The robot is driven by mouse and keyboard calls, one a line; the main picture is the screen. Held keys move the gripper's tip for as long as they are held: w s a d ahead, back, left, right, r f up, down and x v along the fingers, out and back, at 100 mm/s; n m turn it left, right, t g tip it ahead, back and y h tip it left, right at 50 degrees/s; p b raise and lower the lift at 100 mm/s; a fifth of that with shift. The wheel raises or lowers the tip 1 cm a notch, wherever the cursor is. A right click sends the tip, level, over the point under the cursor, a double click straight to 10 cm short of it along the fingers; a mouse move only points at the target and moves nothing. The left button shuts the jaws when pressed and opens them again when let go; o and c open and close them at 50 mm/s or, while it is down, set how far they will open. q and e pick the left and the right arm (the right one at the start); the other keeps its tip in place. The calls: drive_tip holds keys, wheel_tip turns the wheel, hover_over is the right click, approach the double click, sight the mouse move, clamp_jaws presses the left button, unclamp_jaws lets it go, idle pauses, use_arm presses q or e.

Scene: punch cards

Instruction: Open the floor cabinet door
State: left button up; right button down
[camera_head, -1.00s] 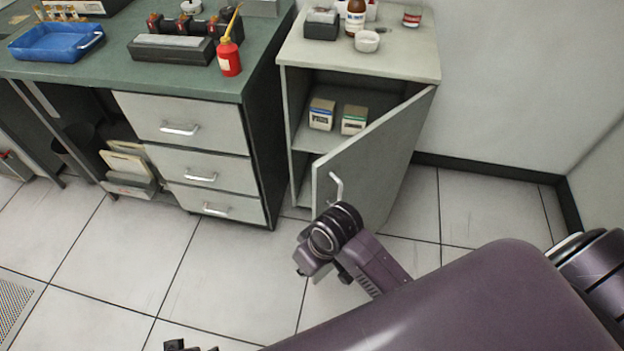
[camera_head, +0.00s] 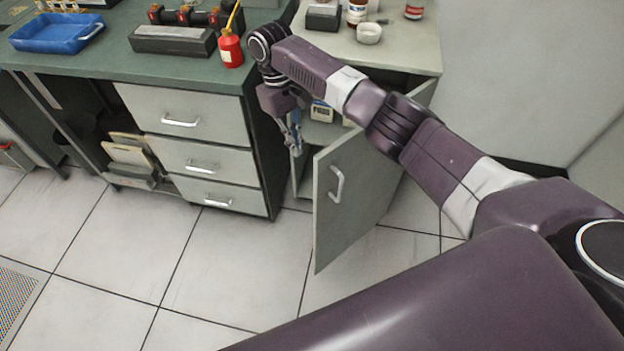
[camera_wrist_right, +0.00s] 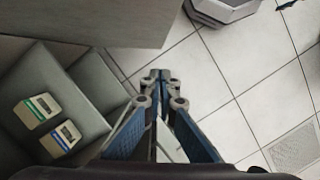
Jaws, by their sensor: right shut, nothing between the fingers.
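The floor cabinet (camera_head: 425,62) stands against the wall, its grey door (camera_head: 355,205) partly open and swung out toward me. The door's metal handle (camera_head: 337,183) is on the outer face, near the free edge. My right arm reaches over the door. My right gripper (camera_head: 296,150) points down by the opening, left of the door's free edge; nothing is held. In the right wrist view its fingertips (camera_wrist_right: 160,76) are together, with a grey panel, probably the door (camera_wrist_right: 90,22), at upper left. I cannot tell whether they touch the door. My left gripper is out of view.
Small boxes (camera_wrist_right: 38,108) stand on the cabinet shelf. A bench with drawers (camera_head: 185,118) is close on the left, holding a red bottle (camera_head: 231,50) and a blue tray (camera_head: 56,34). The tiled floor in front is clear.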

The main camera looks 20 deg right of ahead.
sight(314, 183)
drive_tip(key=s+d+f+p, duration=0.2)
drive_tip(key=s+f, duration=0.4)
drive_tip(key=f, duration=0.3)
drive_tip(key=shift+f+p, duration=0.25)
drive_tip(key=shift+p, duration=0.3)
drive_tip(key=shift+d, duration=0.1)
